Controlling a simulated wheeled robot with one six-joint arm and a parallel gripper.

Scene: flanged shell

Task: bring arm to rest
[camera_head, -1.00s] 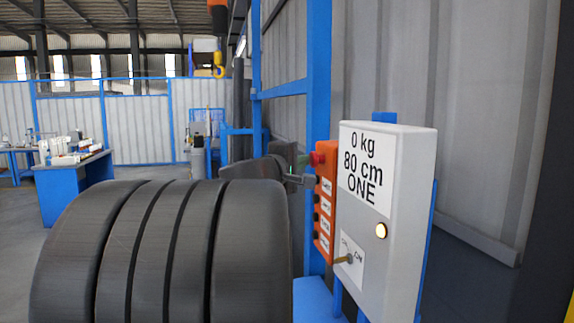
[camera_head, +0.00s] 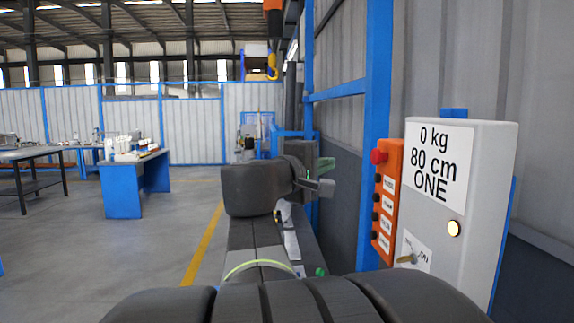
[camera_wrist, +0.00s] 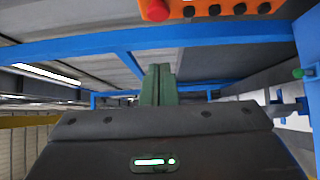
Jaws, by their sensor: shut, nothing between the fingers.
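My gripper (camera_head: 326,178) is in the middle of the head view, at the far end of my dark arm. It points right toward the orange button box (camera_head: 387,205), with a gap between them. In the wrist view, the two green fingers (camera_wrist: 157,85) stand side by side, closed together with nothing between them. My arm reaches forward from the bottom of the head view, bent and raised, its near links filling the lower middle.
The grey control box (camera_head: 490,210) beside the button box reads "0 kg 80 cm ONE", with a lit lamp. A blue post (camera_head: 376,100) stands behind. A blue workbench (camera_head: 122,190) and a dark table (camera_head: 30,160) are at left. The left floor is open.

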